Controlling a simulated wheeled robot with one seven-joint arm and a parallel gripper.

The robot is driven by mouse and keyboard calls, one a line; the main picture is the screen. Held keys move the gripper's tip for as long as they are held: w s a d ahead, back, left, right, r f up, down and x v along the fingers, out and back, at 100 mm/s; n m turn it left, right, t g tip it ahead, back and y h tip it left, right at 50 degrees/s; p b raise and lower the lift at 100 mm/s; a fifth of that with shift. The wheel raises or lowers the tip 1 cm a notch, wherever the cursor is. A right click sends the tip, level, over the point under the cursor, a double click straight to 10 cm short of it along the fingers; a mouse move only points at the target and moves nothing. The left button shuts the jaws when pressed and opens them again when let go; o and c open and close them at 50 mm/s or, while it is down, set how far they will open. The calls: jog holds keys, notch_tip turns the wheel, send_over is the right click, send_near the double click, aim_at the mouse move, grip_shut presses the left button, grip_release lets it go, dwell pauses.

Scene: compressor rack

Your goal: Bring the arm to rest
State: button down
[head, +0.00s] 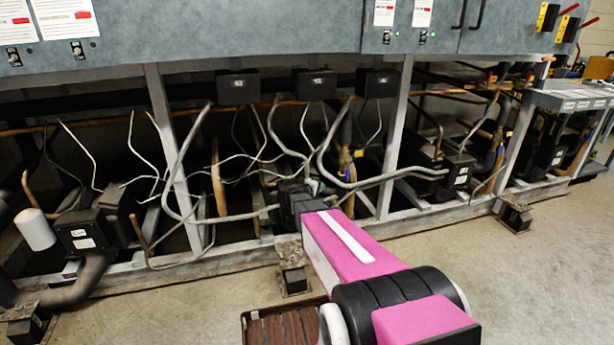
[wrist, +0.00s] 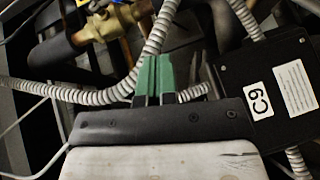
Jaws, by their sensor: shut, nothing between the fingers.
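My arm, pink with black joints, reaches from the bottom right of the head view forward to the compressor rack (head: 350,217). My gripper (head: 314,186) is small and partly lost among the pipes there. In the wrist view my gripper (wrist: 153,80) shows green fingers side by side, shut, with nothing between them. The fingers are in front of a grey ribbed conduit (wrist: 105,97), close to it in the picture. I cannot tell whether they touch it. A black box (wrist: 275,92) with a C9 label is just right of the fingers.
Brass fittings (wrist: 120,22) are at the top of the wrist view. Rack uprights (head: 172,155) and bent conduits surround my gripper. Grey cabinets (head: 200,35) overhang the rack. Open floor (head: 540,270) lies to the right.

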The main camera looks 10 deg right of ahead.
jog(key=s+a+f+m+g+y, duration=0.1)
jog(key=s+a+m+g+y, duration=0.2)
jog(key=s, duration=1.2)
jog(key=s+a+f+m+g+y, duration=0.1)
jog(key=s+a+m+g+y, duration=0.1)
jog(key=s+a+g+y, duration=0.4)
jog(key=s+a+y, duration=0.3)
jog(key=s+a, duration=0.3)
jog(key=s, duration=0.3)
jog(key=shift+m+y, duration=0.4)
jog(key=shift+a+f, duration=0.1)
